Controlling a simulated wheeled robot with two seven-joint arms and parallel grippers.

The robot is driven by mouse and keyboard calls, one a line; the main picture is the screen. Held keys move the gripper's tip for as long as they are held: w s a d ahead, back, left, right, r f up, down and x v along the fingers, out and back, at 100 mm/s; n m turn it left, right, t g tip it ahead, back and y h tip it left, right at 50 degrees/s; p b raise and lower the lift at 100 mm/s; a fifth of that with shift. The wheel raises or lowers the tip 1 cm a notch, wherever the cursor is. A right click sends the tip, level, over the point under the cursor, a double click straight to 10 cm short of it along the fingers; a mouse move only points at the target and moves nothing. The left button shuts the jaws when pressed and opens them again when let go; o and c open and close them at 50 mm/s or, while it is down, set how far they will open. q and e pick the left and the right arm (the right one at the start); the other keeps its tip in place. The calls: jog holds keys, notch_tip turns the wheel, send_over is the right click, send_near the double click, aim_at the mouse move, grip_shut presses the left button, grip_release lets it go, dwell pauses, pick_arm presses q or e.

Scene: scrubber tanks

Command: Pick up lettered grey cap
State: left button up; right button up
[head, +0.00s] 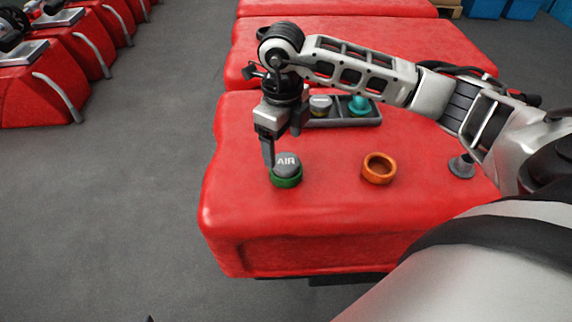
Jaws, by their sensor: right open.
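The lettered grey cap (287,162) reads "AIR" and sits on a green ring (287,181) on top of the red tank (330,225). My right gripper (282,155) reaches down to the cap from behind and above. One finger stands close to the cap's left side; I cannot tell whether it touches. The other finger is shorter in view, behind the cap and to its right. The jaws are open and hold nothing. My left gripper is not in view.
An orange ring (379,168) stands empty to the right. A grey tray (343,113) behind holds a yellow-and-grey cap (320,106) and a teal cap (359,106). A grey cone-shaped piece (461,166) is at the right, near my arm. The tank's front top is clear.

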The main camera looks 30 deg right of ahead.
aim_at(287, 161)
jog(key=f, duration=0.4)
jog(key=shift+s+d+f+p, duration=0.2)
jog(key=shift+s+d+p, duration=0.1)
jog(key=shift+p, duration=0.05)
jog(key=shift+f, duration=0.5)
jog(key=c, duration=1.2)
